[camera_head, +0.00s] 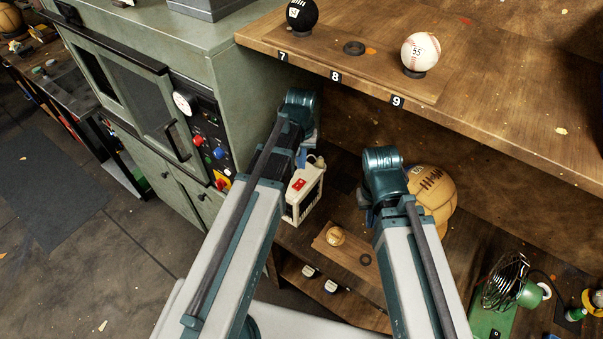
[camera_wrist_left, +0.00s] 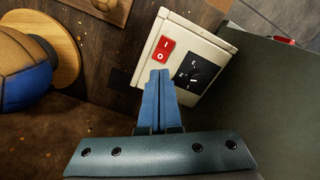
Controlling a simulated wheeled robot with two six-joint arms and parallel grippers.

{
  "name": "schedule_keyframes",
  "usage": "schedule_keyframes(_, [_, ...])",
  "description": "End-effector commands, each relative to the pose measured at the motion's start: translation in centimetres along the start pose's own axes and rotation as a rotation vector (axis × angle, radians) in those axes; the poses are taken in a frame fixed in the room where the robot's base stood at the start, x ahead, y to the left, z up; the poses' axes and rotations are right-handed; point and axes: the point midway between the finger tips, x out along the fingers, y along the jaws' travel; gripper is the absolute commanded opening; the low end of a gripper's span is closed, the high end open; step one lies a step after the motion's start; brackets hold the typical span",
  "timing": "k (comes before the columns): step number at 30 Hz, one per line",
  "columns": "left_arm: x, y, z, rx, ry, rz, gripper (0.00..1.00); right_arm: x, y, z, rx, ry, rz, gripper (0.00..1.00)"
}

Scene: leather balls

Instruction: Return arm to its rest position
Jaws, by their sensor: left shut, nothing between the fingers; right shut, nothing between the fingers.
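My left arm reaches in from the lower left in the head view. Its gripper (camera_head: 302,158) hangs beside the green cabinet, mostly hidden behind the wrist. In the left wrist view its two blue fingers (camera_wrist_left: 160,75) are pressed together, shut and empty, in front of a cream switch box (camera_wrist_left: 182,55) with a red switch. Whether they touch the box cannot be told. My right arm reaches in from the bottom centre. Its gripper (camera_head: 364,200) is shut and empty, mostly hidden by the wrist, left of a tan leather ball (camera_head: 432,190).
The green cabinet (camera_head: 235,90) stands close on the left. A wooden shelf (camera_head: 480,110) above carries a black ball (camera_head: 301,14) and a white baseball (camera_head: 420,50). A caged green lamp (camera_head: 510,285) stands lower right.

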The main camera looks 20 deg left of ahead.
Motion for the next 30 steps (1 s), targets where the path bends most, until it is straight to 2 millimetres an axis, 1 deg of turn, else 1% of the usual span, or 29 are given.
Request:
schedule_keyframes(2, [1.1,0.5,0.8,0.02,-0.002,-0.004,0.0,1.1,-0.1,-0.1,0.0,0.0,0.0,0.0])
schedule_keyframes(5, [3.7,1.9,3.0,0.084,-0.006,-0.016,0.0,3.6,-0.3,-0.2,-0.002,0.0,0.001,0.0])
schedule_keyframes(9, [8.1,4.5,7.5,0.222,-0.015,-0.044,0.0,8.1,-0.7,-0.5,-0.004,0.001,0.001,0.0])
schedule_keyframes(12, [10.8,5.8,10.5,0.316,-0.022,-0.065,0.0,10.8,-1.0,-0.7,-0.007,0.001,0.002,0.0])
schedule_keyframes(15, [12.8,6.8,12.9,0.396,-0.026,-0.082,0.0,12.8,-1.2,-0.8,-0.008,0.002,0.002,0.0])
schedule_keyframes(18, [14.1,7.3,14.6,0.455,-0.03,-0.096,0.0,14.2,-1.3,-0.9,-0.01,0.002,0.003,0.0])
schedule_keyframes(21, [14.8,7.7,15.6,0.49,-0.032,-0.105,0.0,14.8,-1.3,-0.9,-0.01,0.002,0.003,0.0])
schedule_keyframes(24, [14.9,7.8,15.9,0.505,-0.033,-0.108,0.0,14.9,-1.4,-0.9,-0.011,0.002,0.003,0.0])
schedule_keyframes(30, [14.7,7.8,15.9,0.507,-0.034,-0.108,0.0,14.8,-1.3,-0.9,-0.011,0.002,0.003,0.0])
